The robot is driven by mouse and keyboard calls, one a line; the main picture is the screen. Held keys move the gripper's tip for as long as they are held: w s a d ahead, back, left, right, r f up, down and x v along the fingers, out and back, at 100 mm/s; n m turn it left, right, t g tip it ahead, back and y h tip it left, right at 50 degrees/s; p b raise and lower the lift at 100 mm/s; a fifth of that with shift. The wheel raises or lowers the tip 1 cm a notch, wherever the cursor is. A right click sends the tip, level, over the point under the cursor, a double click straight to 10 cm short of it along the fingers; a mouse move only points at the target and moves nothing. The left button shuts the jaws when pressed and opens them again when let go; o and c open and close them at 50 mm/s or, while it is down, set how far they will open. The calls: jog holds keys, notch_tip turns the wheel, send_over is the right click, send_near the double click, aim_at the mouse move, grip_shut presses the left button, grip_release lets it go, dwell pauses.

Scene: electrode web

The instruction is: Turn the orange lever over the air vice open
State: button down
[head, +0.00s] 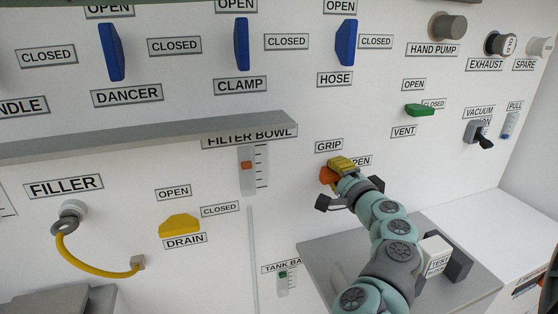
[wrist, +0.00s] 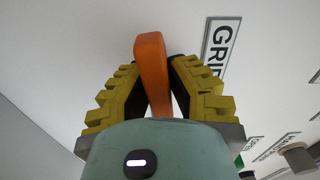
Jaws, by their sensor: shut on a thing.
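The orange lever (head: 327,176) is on the white panel under the GRIP label (head: 329,146). An OPEN label (head: 359,161) shows partly to its right, behind my gripper. My gripper (head: 341,168) has yellow ribbed fingers and is shut on the lever. In the wrist view the orange lever (wrist: 150,70) stands between the fingertips of my gripper (wrist: 160,82), nearly upright in the picture and tilted a little. Its pivot is hidden. Below, a dark grey vice (head: 460,263) sits by a white block marked TEST (head: 437,254).
A green VENT lever (head: 419,110) is above right, and a black VACUUM switch (head: 480,134) is further right. A blue HOSE lever (head: 346,41) is above. A grey shelf (head: 150,137) juts out at left. A yellow DRAIN lever (head: 180,225) is lower left.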

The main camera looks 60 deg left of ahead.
jog(key=shift+f+m, duration=0.1)
jog(key=shift+m, duration=0.4)
jog(key=shift+f, duration=0.1)
jog(key=c, duration=0.9)
grip_release()
jog(key=v, duration=1.2)
jog(key=shift+r, duration=0.2)
